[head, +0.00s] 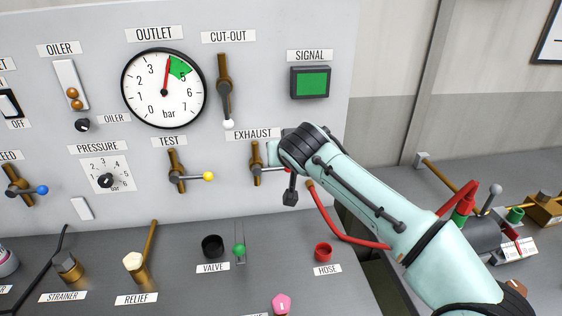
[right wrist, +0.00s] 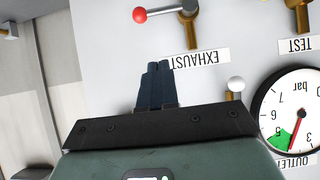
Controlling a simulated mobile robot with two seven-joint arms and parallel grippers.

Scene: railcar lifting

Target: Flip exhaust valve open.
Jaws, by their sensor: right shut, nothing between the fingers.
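The exhaust valve has an upright brass pipe (head: 256,163) below the EXHAUST label on the grey panel. Its lever lies horizontal, pointing right, and ends in a red knob, partly hidden by my right arm in the head view. In the right wrist view, which is upside down, the red knob (right wrist: 141,15) and grey lever (right wrist: 168,11) show at the top. My right gripper (right wrist: 159,66) has its dark fingers together and empty, by the end of the EXHAUST label (right wrist: 200,58). In that view they appear apart from the lever. My left gripper is not in view.
The cut-out lever (head: 225,98) points down with a white knob above the exhaust valve. The test valve (head: 178,170) with a yellow knob is to the left. A red hose (head: 340,233) runs below my right arm. The signal lamp (head: 310,82) is green.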

